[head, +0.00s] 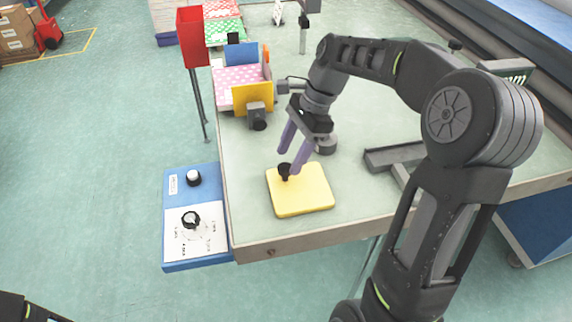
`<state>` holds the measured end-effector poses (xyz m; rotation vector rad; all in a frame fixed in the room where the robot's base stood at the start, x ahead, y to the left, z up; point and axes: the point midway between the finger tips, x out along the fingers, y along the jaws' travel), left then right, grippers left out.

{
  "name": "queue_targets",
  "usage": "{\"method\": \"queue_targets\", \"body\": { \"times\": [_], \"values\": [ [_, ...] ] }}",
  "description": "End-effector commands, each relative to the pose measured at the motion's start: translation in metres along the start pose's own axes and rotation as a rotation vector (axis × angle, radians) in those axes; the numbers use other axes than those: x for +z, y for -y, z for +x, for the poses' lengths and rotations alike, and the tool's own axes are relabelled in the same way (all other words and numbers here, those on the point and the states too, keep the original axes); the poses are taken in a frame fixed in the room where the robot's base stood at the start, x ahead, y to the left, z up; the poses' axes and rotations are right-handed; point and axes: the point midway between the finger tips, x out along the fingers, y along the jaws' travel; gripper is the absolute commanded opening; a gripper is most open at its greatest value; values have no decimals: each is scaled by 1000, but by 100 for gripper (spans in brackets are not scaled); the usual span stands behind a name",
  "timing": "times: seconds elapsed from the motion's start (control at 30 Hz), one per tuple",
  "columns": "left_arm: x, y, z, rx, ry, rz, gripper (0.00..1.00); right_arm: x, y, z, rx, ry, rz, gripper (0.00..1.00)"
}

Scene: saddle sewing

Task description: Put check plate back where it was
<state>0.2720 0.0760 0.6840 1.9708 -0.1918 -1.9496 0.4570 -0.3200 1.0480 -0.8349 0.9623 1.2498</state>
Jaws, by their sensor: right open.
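The check plate appears to be the yellow square plate (312,195) with a black knob (284,170) near its far left corner. It lies on the table near the front left corner. My right gripper (289,163) has its purple fingers open and pointing down at the black knob. The fingers are around or just beside the knob; I cannot tell whether they touch it. Only a dark piece of my left arm shows at the lower left, and its gripper is out of view.
The pale green table (250,195) has a blue control panel (196,255) with knobs at its left edge. A fixture with pink dotted fabric (238,78) and a yellow block (253,97) stands behind. A grey bracket (394,157) lies right of the plate. A red bin (193,38) stands beyond.

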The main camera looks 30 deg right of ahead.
Motion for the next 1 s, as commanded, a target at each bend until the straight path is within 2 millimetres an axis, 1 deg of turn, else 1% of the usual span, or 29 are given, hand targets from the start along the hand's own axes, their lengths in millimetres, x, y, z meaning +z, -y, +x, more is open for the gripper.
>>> {"method": "queue_targets", "body": {
  "times": [0.03,0.2,0.23,0.27,0.3,0.4,0.5,1.0],
  "values": [
    [0,0,2,1,0,0,40,0,1,-11,-5,-1,-1,54],
    [-1,1,4,1,-1,1,40,0,1,-49,-5,-1,-2,54],
    [0,0,0,1,-1,0,40,2,0,-57,-3,-1,-1,54],
    [0,-4,-11,0,1,0,40,3,0,-65,-1,0,0,54],
    [1,-5,-16,-2,3,-2,40,3,0,-70,0,0,1,54],
    [1,-6,-22,-5,5,-4,40,2,0,-78,0,0,1,54],
    [2,-6,-24,-7,7,-5,40,1,0,-80,1,0,0,54],
    [2,-6,-23,-8,8,-5,40,0,0,-79,1,0,-1,54]
  ]
}}
